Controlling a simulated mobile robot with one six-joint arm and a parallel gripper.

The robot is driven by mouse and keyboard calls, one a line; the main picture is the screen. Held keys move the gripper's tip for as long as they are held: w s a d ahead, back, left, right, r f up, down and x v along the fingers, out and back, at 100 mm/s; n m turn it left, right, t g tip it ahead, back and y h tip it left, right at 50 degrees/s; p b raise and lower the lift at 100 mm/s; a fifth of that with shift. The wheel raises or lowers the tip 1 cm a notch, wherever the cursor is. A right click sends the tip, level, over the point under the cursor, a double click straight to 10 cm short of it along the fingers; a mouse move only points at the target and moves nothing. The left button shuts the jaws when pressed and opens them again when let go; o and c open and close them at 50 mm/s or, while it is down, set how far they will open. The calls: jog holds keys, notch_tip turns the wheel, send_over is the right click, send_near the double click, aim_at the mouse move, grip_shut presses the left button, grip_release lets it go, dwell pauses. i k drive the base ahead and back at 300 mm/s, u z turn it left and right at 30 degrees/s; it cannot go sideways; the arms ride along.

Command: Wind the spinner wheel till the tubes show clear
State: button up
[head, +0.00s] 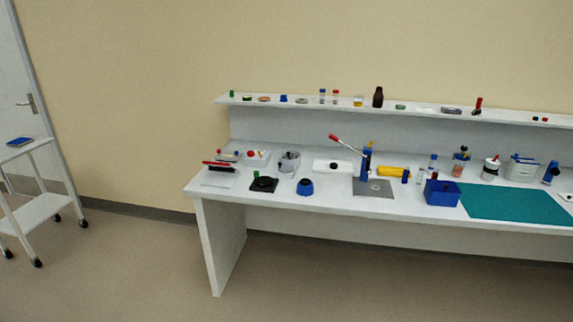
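I cannot make out for sure which thing is the spinner wheel. A low black square device (264,184) with a round top and a small green part stands near the front left of the white bench. A round grey translucent container (289,162) with dark contents stands behind it. Small clear tubes or vials with blue caps (421,175) stand right of the middle, and similar capped vials (323,96) stand on the shelf. Their contents are too small to judge. My gripper is not in view.
The white bench (222,200) is crowded: a red-handled brush (217,165), a blue round pot (305,187), a lever press (373,188), a blue box (441,192) and a green mat (520,205). A white cart (40,208) stands far left by the door. The floor in front is clear.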

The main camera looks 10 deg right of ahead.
aim_at(285, 168)
jog(key=u, duration=0.05)
jog(key=i, duration=1)
jog(key=z, duration=0.05)
